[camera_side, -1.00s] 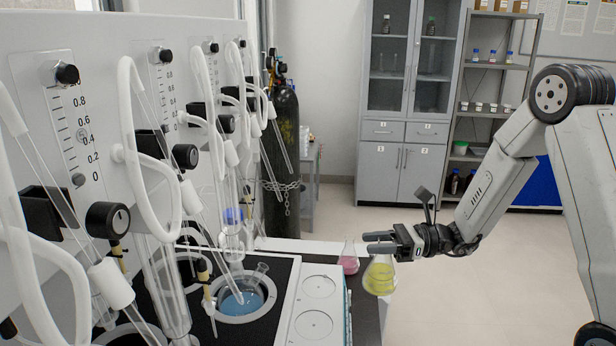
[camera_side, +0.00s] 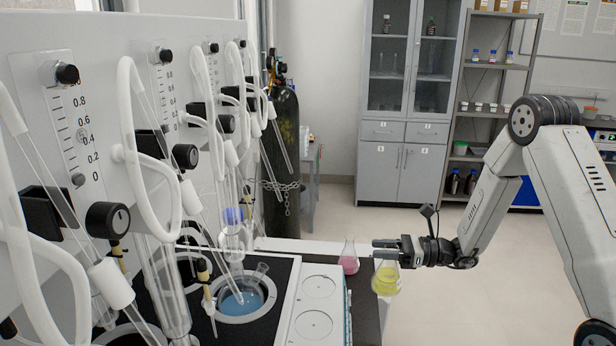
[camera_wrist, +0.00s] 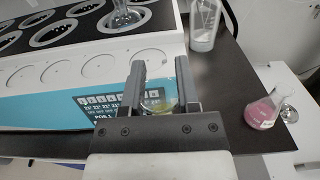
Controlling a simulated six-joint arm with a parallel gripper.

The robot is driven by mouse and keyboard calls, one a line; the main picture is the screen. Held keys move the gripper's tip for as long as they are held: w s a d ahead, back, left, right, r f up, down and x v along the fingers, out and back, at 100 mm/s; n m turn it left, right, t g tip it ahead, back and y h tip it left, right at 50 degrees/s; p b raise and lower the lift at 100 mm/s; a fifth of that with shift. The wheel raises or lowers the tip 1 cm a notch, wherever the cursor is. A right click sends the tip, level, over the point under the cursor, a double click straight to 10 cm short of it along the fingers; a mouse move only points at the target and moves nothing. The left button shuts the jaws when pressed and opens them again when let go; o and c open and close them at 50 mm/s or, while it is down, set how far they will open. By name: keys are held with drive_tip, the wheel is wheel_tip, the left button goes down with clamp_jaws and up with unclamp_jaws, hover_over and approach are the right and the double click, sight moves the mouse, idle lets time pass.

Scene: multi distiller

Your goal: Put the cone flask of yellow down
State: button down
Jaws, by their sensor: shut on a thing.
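The cone flask of yellow (camera_side: 386,279) hangs upright below my gripper (camera_side: 388,250) in the side view, at the right edge of the dark bench. My gripper is shut on its upper part. In the wrist view the flask (camera_wrist: 160,102) shows between the two fingers of my gripper (camera_wrist: 160,85), with a little yellow below its clear rim. The flask's base is hidden in the wrist view. I cannot tell from the side view whether the base touches the bench.
A cone flask of pink (camera_side: 349,260) stands on the bench close by; it also shows in the wrist view (camera_wrist: 262,110). The white distiller deck (camera_side: 316,318) with round recesses borders the bench. A clear bottle (camera_wrist: 204,28) stands behind. Dark bench (camera_wrist: 228,85) lies bare between them.

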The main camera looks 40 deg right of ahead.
drive_tip(key=w+d+f, duration=0.1)
drive_tip(key=w+f, duration=0.8)
drive_tip(key=w, duration=0.4)
drive_tip(key=shift+d, duration=0.25)
drive_tip(key=shift+f, duration=0.1)
drive_tip(key=shift+w+f, duration=0.2)
drive_tip(key=shift+f, duration=1.6)
drive_tip(key=shift+f, duration=0.1)
drive_tip(key=shift+c, duration=1.7)
unclamp_jaws()
